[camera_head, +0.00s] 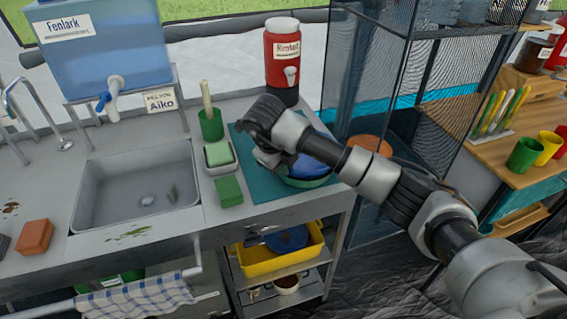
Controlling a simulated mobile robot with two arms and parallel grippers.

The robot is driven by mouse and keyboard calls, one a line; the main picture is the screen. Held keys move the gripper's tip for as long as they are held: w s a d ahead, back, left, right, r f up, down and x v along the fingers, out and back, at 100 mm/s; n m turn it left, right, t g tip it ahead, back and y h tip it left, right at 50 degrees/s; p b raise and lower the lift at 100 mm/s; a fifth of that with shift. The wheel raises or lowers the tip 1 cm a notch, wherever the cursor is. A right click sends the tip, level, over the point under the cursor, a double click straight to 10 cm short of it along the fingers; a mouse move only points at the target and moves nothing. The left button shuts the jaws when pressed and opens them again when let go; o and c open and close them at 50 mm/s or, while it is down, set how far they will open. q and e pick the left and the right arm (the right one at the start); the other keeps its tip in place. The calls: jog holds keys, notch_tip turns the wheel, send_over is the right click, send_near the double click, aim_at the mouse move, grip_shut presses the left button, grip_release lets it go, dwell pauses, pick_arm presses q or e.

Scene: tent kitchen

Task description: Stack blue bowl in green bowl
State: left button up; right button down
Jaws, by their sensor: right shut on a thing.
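The blue bowl (309,167) shows at the right side of the teal mat (240,160), partly hidden by my right arm. Green rim of the green bowl (312,183) shows just under and around it, so the blue bowl appears to sit in or just above the green one; the exact contact is hidden. My right gripper (276,160) reaches in from the right over the bowls. Its fingers are mostly hidden behind the wrist, at the left side of the blue bowl, and it is shut on that bowl. My left gripper is not in view.
A red drink dispenser (282,60) stands behind the mat. A green cup with a brush (211,124), a soap tray (219,158) and a green sponge (229,191) stand left of it. The sink (135,185) is further left. A mesh cabinet (365,70) rises at the right.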

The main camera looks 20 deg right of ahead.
jog(key=shift+f+b, duration=0.45)
jog(key=c, duration=1.3)
grip_release()
jog(key=shift+s+f, duration=0.1)
jog(key=shift+f, duration=0.05)
jog(key=shift+r, duration=0.3)
jog(key=p+v, duration=0.1)
jog(key=v, duration=1.1)
jog(key=shift+r, duration=0.4)
